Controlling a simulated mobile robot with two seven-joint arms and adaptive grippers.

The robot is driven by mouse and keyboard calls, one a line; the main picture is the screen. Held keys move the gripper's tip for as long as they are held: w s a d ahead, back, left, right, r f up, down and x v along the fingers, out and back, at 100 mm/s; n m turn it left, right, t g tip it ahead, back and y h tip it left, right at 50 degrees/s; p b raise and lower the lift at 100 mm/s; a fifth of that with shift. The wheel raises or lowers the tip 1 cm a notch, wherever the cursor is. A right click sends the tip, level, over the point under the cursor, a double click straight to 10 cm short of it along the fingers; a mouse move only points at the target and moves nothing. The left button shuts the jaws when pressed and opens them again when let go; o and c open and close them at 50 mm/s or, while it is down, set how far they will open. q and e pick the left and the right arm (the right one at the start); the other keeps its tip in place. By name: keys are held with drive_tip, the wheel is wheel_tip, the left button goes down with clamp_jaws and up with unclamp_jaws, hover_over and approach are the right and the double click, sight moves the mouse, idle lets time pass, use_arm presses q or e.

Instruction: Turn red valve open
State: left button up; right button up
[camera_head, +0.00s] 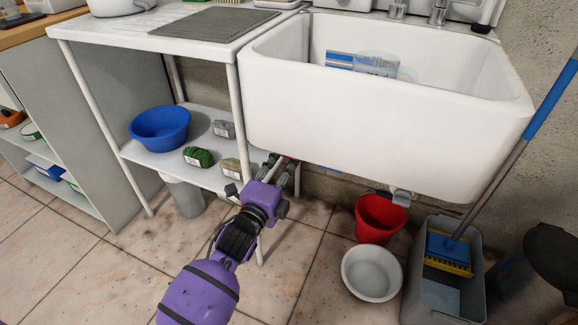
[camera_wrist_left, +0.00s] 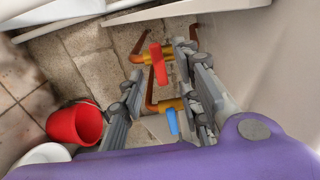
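The red valve handle (camera_wrist_left: 158,64) is a red lever on a brass valve body with copper pipe, by the wall under the sink. In the left wrist view it appears between the fingertips of my left gripper (camera_wrist_left: 160,65). The fingers are apart and I see no clear contact with the lever. A blue valve handle (camera_wrist_left: 172,122) on a similar brass body shows lower between the fingers. In the head view my left gripper (camera_head: 281,166) reaches under the left part of the sink, and its tips are partly hidden. My right gripper is not in view.
The white sink (camera_head: 375,130) overhangs the gripper. A shelf (camera_head: 165,160) with a blue basin (camera_head: 160,128) and several sponge-like blocks stands left. A red bucket (camera_head: 380,218), white bowl (camera_head: 371,273) and grey mop bucket (camera_head: 445,285) stand on the floor to the right.

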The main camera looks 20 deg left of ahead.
use_arm(q)
drive_tip(key=shift+w+b, duration=0.3)
drive_tip(key=shift+w, duration=0.95)
clamp_jaws()
